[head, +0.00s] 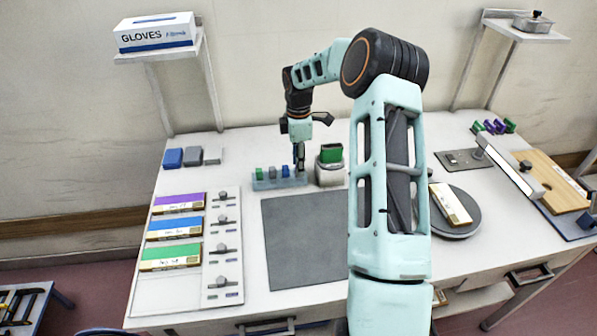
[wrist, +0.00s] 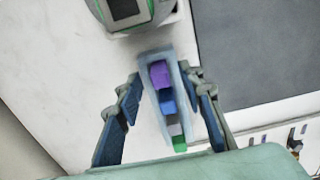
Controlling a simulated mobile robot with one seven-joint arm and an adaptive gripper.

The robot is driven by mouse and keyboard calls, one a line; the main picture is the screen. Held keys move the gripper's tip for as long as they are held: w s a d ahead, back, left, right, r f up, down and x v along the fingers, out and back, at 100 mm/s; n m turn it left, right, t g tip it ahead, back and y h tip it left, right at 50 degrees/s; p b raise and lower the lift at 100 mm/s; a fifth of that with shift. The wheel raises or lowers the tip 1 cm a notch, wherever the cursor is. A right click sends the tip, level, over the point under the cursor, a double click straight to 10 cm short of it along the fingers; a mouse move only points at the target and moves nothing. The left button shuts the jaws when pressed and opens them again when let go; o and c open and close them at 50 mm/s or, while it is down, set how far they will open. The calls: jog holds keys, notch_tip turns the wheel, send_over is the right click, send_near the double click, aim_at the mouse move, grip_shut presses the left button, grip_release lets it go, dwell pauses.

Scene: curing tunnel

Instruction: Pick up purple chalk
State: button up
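The purple chalk (wrist: 160,74) is a short block at one end of a narrow light-blue holder (head: 264,183), in a row with blue, grey and green pieces. My gripper (head: 299,162) is above the holder's right end. In the wrist view its two dark-blue fingers (wrist: 161,82) are spread wide, one on each side of the holder, with nothing held between them. The purple piece appears between the fingertips; I cannot tell the height gap. In the head view my gripper hides the purple chalk.
A blue chalk (wrist: 168,107), a grey chalk (wrist: 174,129) and a green chalk (wrist: 180,144) share the holder. A grey container with a green-topped block (head: 331,153) stands close to its right. A dark mat (head: 305,240) lies in front. Labelled colored boxes (head: 172,227) are at left.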

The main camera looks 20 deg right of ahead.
jog(key=shift+f, duration=0.1)
jog(key=shift+c, duration=0.4)
grip_shut()
jog(key=shift+r, duration=0.2)
jog(key=shift+r, duration=0.3)
notch_tip(320, 180, up, 2)
jog(key=shift+r+b, duration=0.1)
jog(key=shift+b, duration=0.35)
jog(key=s+d+r+b, duration=0.1)
jog(key=s+d+r, duration=0.2)
jog(key=s+r, duration=0.7)
jog(key=shift+s+d+b, duration=0.35)
jog(key=shift+s+b, duration=0.05)
jog(key=shift+s, duration=1.45)
